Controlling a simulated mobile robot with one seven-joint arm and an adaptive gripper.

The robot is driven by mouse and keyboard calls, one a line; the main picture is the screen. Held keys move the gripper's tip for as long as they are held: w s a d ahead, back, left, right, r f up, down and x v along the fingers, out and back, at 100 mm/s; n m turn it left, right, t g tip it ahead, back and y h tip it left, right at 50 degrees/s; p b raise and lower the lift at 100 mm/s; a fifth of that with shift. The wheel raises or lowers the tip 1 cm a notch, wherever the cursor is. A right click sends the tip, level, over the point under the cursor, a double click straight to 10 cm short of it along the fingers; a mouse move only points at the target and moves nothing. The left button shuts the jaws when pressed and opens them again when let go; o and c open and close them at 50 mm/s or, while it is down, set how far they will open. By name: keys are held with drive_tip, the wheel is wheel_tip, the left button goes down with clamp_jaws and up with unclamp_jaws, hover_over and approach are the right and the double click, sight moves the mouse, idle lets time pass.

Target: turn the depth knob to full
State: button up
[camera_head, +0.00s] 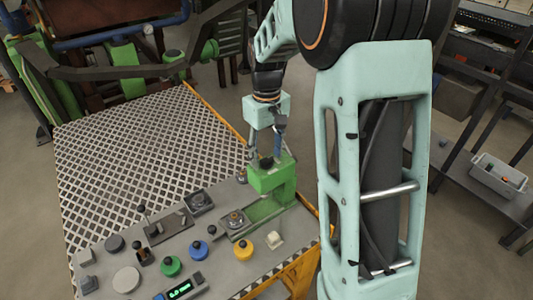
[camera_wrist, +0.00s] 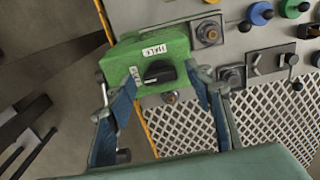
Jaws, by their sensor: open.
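The depth knob is a black knob with a raised grip bar, on a green housing (camera_head: 277,180) at the right side of the control table. The knob (camera_wrist: 158,72) shows well in the wrist view and is mostly hidden in the head view. A white label reading HALF (camera_wrist: 154,50) lies above it in the wrist view; a smaller white label (camera_wrist: 135,76) to its left is hard to read. My gripper (camera_head: 266,154) is above the housing, pointing down. In the wrist view its blue-grey fingers (camera_wrist: 162,92) are spread apart on either side of the knob, apparently not touching it.
The table holds a yellow button (camera_head: 243,249), blue button (camera_head: 198,250), green button (camera_head: 170,265), a lever (camera_head: 145,212) and a lit green display (camera_head: 180,290). A perforated metal plate (camera_head: 140,150) covers the back. A grey bin (camera_head: 497,174) stands on the right shelf.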

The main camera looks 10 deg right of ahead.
sight(266, 158)
wheel_tip(266, 158, up, 12)
idle(0.4)
